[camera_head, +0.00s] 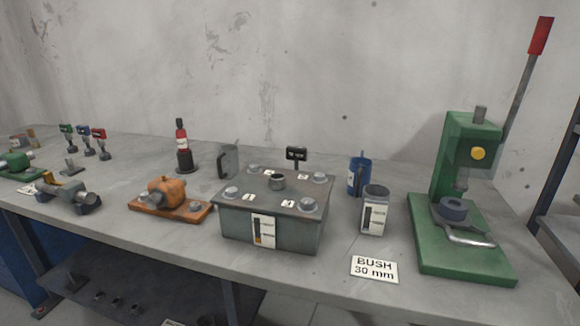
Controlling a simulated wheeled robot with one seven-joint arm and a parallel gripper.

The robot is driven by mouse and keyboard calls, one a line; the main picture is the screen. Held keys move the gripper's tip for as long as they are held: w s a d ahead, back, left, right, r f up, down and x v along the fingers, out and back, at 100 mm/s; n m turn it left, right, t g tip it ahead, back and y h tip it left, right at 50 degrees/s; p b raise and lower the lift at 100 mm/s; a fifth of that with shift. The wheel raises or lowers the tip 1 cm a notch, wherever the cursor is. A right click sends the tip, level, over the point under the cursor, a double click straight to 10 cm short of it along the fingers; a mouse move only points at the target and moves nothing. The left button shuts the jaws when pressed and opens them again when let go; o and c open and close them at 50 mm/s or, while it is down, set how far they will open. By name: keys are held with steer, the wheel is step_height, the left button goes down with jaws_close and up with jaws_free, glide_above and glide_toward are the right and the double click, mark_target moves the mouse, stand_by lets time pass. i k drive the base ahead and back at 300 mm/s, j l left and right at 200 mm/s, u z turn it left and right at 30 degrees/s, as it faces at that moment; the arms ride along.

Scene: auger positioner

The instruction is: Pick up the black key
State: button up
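The black key (296,154) has a dark, flat, rectangular head with small pale marks on it and a short stem below. It stands upright at the back right edge of the grey metal box (285,238), near the middle of the picture. I cannot tell whether its lower end sits in the box or behind it. My gripper is not in view.
Green (67,130), blue (83,131) and red (99,134) keys stand at the far left. A grey mug (229,160), blue mug (359,176) and grey labelled cup (375,211) flank the box. A green press (466,190) with a tall lever stands right.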

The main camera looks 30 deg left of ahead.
mark_target(296, 153)
steer(key=u, duration=1.15)
